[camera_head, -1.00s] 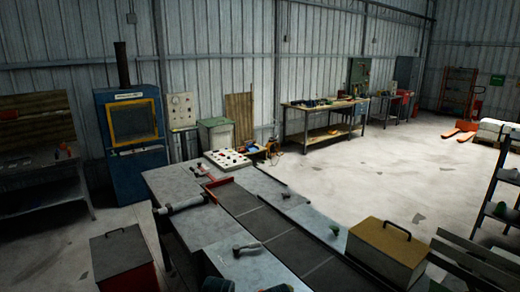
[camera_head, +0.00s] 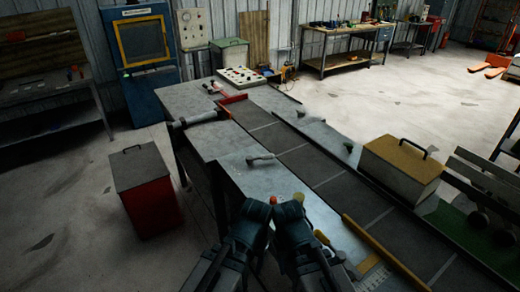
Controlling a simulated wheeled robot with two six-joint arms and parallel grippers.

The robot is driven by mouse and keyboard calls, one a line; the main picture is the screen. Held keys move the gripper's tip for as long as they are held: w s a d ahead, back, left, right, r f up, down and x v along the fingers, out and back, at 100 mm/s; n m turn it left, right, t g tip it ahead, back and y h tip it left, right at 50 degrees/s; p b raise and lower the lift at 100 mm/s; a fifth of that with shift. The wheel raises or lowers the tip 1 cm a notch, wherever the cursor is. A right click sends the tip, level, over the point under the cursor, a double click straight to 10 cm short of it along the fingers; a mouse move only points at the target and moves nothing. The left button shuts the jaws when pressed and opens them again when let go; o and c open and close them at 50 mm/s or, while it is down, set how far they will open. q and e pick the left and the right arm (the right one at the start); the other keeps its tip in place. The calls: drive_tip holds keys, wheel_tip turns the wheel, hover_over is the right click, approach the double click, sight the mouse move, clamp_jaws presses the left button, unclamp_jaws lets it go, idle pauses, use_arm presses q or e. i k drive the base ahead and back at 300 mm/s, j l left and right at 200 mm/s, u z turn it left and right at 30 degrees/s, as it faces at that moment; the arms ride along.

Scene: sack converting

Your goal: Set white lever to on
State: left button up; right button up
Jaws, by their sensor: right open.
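A pale control panel (camera_head: 240,76) with several small dark and red controls stands at the far end of the grey table; a white lever cannot be made out on it at this size. A pale grey handle-shaped part (camera_head: 262,158) lies on the near part of the table; I cannot tell whether it is a lever. My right gripper (camera_head: 291,210) is at the bottom centre, over the near table edge, open, with nothing seen in it. My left gripper (camera_head: 257,208) is close beside it, dark and foreshortened, so its jaws are unclear. Both are far from the panel.
A dark conveyor strip (camera_head: 306,160) runs along the table. A tan box (camera_head: 400,163) with a black handle stands to its right. A red bin (camera_head: 146,190) stands on the floor at left. A blue cabinet (camera_head: 140,45) is behind. Open floor lies beyond the table.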

sight(249, 159)
drive_tip(key=i+j, duration=0.15)
drive_tip(key=j, duration=0.2)
drive_tip(key=i+j, duration=0.1)
drive_tip(key=j, duration=0.25)
drive_tip(key=i+j, duration=0.15)
drive_tip(key=j, duration=0.25)
drive_tip(key=i+j, duration=0.15)
drive_tip(key=j, duration=0.2)
drive_tip(key=i+j, duration=0.1)
drive_tip(key=j, duration=0.25)
drive_tip(key=i+j, duration=0.15)
drive_tip(key=j, duration=0.2)
drive_tip(key=i+j, duration=0.15)
drive_tip(key=j, duration=0.25)
drive_tip(key=z, duration=1.1)
